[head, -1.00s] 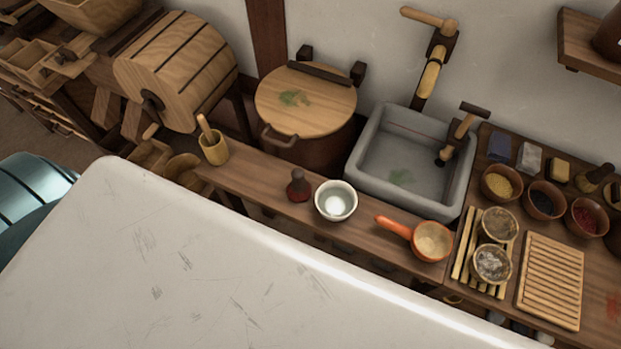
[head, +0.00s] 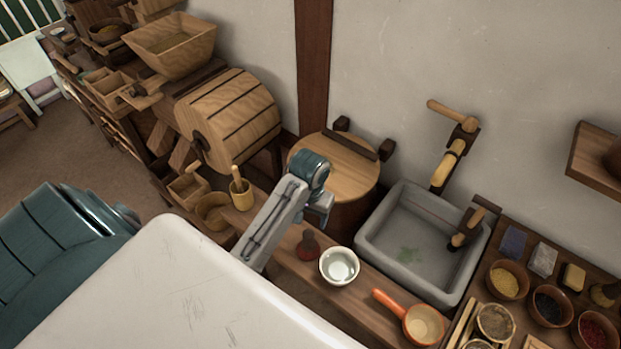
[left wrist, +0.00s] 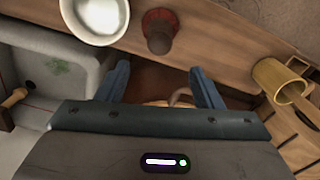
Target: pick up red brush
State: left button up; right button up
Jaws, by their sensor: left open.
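The red brush (head: 308,246), a small dark red piece with a rounded knob, stands on the wooden counter just left of a white bowl (head: 339,266). My left gripper (head: 318,208) is over the counter's back edge by the lidded tub, behind the brush and apart from it. In the left wrist view, the gripper (left wrist: 160,80) has its two blue fingers spread with nothing held between them. The brush (left wrist: 159,28) shows there beyond the fingertips, beside the white bowl (left wrist: 95,15). My right gripper is not in view.
A yellow cup with a wooden tool (head: 242,194) stands left of my arm. A grey sink (head: 405,245) and an orange-handled ladle (head: 422,324) are to the right. The lidded tub (head: 345,170) is behind. A large white surface (head: 190,300) fills the front.

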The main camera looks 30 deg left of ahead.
aim_at(309, 233)
pick_arm(q)
notch_tip(309, 233, down, 5)
jog(key=shift+f+p, duration=0.1)
jog(key=shift+p, duration=0.5)
jog(key=f+p, duration=0.1)
jog(key=f, duration=0.1)
jog(key=s+f+p, duration=0.1)
jog(key=f, duration=0.1)
jog(key=shift+d, duration=0.2)
jog(key=shift+f, duration=0.7)
jog(key=shift+w, duration=0.1)
jog(key=shift+c, duration=0.4)
jog(key=c, duration=1)
